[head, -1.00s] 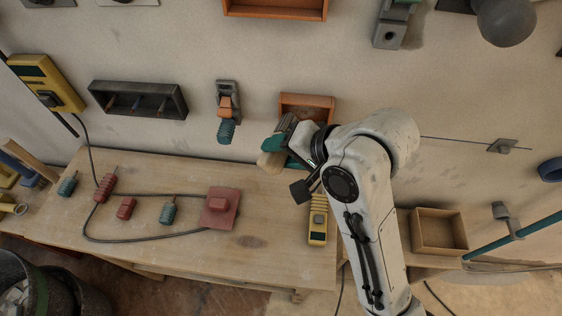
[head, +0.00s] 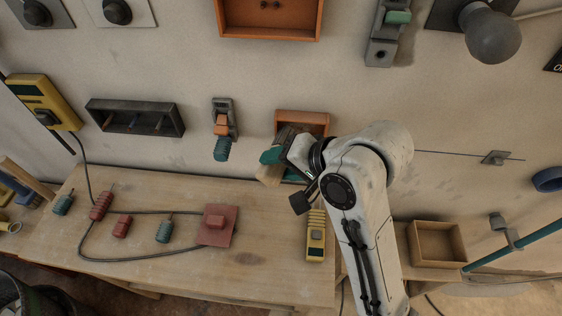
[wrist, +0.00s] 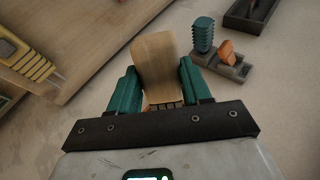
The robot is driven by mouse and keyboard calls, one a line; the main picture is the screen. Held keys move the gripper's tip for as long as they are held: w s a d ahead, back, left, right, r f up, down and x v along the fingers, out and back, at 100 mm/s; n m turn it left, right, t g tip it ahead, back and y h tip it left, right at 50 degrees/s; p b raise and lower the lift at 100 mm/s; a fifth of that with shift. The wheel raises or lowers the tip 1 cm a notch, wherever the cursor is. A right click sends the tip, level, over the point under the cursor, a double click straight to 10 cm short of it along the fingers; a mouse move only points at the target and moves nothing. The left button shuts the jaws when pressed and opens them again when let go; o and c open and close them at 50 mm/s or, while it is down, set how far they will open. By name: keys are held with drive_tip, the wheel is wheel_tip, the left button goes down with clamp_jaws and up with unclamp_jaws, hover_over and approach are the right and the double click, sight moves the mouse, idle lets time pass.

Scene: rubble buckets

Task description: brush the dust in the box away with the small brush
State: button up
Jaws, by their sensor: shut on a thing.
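My gripper (head: 272,166) has teal fingers and is shut on a wooden piece (wrist: 154,58), which looks like the small brush's handle. In the wrist view the piece stands out between the two fingers (wrist: 160,88), with a short striped band at its base. A small orange box (head: 302,121) is on the wall just behind and above my gripper, and my gripper and arm cover its lower part. A larger orange box (head: 268,32) is higher on the wall, cut by the top edge. I cannot make out dust in either box.
A dark tray (head: 135,118) and a clamp with a teal grip (head: 222,148) are on the wall left of my gripper.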

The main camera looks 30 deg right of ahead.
drive_tip(key=shift+s+d+p, duration=0.6)
drive_tip(key=shift+s+d, duration=0.7)
drive_tip(key=shift+d, duration=0.45)
drive_tip(key=shift+w+a+p, duration=0.3)
drive_tip(key=shift+w+a, duration=0.35)
drive_tip(key=shift+a, duration=0.3)
drive_tip(key=shift+w+a+p, duration=0.25)
drive_tip(key=shift+w+a, duration=0.35)
drive_tip(key=shift+a, duration=0.3)
drive_tip(key=shift+s+d+p, duration=0.85)
drive_tip(key=shift+s+d, duration=0.55)
drive_tip(key=shift+d, duration=0.35)
drive_tip(key=shift+w+a+p, duration=0.3)
drive_tip(key=shift+w+a, duration=0.35)
drive_tip(key=shift+a, duration=0.3)
drive_tip(key=shift+w+a+p, duration=0.25)
drive_tip(key=shift+w+a, duration=0.35)
drive_tip(key=shift+a, duration=0.3)
drive_tip(key=shift+s+d+p, duration=0.95)
drive_tip(key=shift+s+d, duration=0.45)
drive_tip(key=shift+d, duration=0.35)
drive_tip(key=shift+w+a+p, duration=0.3)
drive_tip(key=shift+w+a, duration=0.35)
drive_tip(key=shift+a, duration=0.3)
drive_tip(key=shift+w+a+p, duration=0.25)
drive_tip(key=shift+w+a, duration=0.35)
drive_tip(key=shift+a, duration=0.35)
